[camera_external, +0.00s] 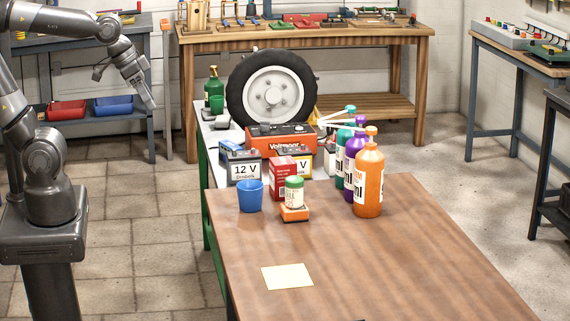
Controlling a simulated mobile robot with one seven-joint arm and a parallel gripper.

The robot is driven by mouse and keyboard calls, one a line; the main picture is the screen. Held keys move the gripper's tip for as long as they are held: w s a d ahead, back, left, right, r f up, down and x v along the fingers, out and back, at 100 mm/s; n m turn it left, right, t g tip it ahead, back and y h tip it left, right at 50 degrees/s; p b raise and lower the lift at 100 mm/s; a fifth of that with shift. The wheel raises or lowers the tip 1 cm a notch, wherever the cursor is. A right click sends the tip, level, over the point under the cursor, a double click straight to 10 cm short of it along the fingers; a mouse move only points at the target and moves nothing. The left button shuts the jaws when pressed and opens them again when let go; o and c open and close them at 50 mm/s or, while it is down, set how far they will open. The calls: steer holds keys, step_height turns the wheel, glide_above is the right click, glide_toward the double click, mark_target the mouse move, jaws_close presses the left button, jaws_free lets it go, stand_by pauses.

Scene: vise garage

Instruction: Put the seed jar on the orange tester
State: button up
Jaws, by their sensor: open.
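A small white jar with a green lid (294,192), likely the seed jar, stands upright on a small orange block-like device (294,214) on the brown table. This device may be the orange tester; its face is too small to read. A larger orange and black box with lettering (268,141) stands farther back in front of the wheel. My gripper (150,104) is open and empty, high at the upper left, well away from the jar and the table.
A blue cup (250,196) stands left of the jar, a red box (283,178) behind it. Batteries (242,168), a wheel (270,90) and tall bottles (368,180) crowd the back. A pale paper (287,276) lies in front; the table's front right is clear.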

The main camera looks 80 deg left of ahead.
steer(key=s, duration=0.2)
steer(key=s+f, duration=0.1)
steer(key=s, duration=0.2)
steer(key=shift+s+a, duration=0.1)
steer(key=shift+a, duration=0.05)
